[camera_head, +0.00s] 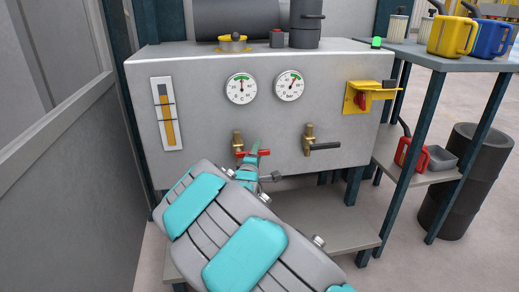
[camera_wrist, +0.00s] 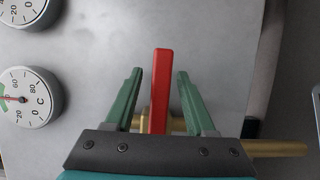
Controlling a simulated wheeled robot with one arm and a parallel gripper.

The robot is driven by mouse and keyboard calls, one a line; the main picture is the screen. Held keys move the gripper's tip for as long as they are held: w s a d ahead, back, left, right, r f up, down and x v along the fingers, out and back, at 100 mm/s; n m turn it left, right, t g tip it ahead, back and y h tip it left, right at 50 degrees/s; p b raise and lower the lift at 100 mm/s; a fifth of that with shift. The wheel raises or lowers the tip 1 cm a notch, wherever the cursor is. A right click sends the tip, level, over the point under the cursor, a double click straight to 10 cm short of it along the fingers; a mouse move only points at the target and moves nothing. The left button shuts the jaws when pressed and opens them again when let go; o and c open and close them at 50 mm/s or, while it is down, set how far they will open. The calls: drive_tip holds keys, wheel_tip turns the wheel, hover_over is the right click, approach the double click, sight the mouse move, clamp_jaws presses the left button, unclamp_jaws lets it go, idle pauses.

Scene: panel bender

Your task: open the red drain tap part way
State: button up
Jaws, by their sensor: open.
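The red drain tap handle (camera_head: 264,152) is on a brass tap (camera_head: 238,141) on the front of the grey tank, below the dials. The handle lies about level in the head view, partly hidden by my gripper (camera_head: 256,150). In the wrist view the red handle (camera_wrist: 160,85) stands between the two green fingers of my gripper (camera_wrist: 160,73), with a visible gap on each side. The fingers are open and apart from the handle in that view. Part of the brass valve (camera_wrist: 178,125) shows behind the finger bases.
A second brass tap with a black lever (camera_head: 322,146) sits to the right. Two round dials (camera_head: 241,88) are above, and a sight gauge (camera_head: 167,113) is at left. A yellow bracket with a red switch (camera_head: 361,101) is at right. A shelf (camera_head: 345,232) lies below.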

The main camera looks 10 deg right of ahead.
drive_tip(key=shift+x, duration=1)
clamp_jaws()
drive_tip(key=shift+f, duration=0.1)
idle(0.7)
